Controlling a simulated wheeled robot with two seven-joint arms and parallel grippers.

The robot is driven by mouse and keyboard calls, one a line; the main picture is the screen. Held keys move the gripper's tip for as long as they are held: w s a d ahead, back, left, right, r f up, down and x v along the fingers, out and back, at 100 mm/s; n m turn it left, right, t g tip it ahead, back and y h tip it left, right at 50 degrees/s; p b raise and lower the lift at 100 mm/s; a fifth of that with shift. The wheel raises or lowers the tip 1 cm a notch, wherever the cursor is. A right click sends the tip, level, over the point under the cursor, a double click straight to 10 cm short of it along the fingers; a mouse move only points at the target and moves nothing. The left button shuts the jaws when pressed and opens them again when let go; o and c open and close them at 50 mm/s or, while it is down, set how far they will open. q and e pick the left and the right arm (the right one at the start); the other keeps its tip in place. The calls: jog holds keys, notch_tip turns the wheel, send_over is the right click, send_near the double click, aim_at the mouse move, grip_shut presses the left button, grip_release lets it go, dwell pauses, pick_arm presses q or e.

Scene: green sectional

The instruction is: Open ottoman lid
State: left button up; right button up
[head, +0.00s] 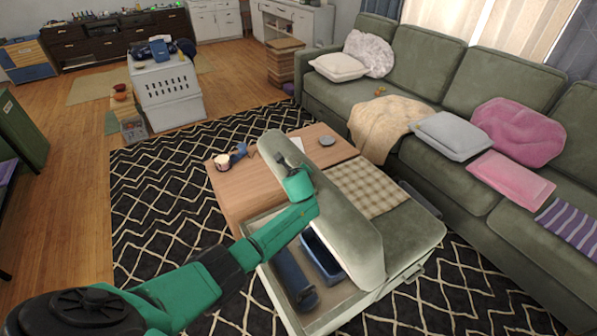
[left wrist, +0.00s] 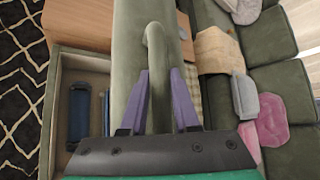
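The ottoman (head: 402,249) is grey-green, and its lid (head: 345,222) is raised steeply from the box on the near side. The opened box (head: 277,285) shows dark blue items inside. My left gripper (head: 284,160) is at the upper far end of the lid. In the left wrist view, its purple fingers (left wrist: 160,72) lie on both sides of the curved lid handle (left wrist: 157,100), close against it, and appear shut on it. The lid also shows as a green upright band in the left wrist view (left wrist: 126,55). My right gripper is not in view.
A wooden tabletop (head: 240,187) with a cup (head: 222,161) adjoins the ottoman. A plaid cloth (head: 362,187) lies beside the lid. The green sectional (head: 420,80), with pillows and a blanket (head: 382,125), runs along the right. The patterned rug (head: 150,215) is clear at left.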

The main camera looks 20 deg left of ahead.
pick_arm(q)
jog(key=o, duration=0.3)
jog(key=shift+s+d+r, duration=0.15)
jog(key=shift+s+r, duration=0.1)
jog(key=p+v, duration=0.2)
jog(key=v, duration=0.3)
jog(key=shift+s+r, duration=0.15)
jog(key=shift+s, duration=0.1)
jog(key=v, duration=0.8)
jog(key=shift+d, duration=0.2)
jog(key=shift+s, duration=0.1)
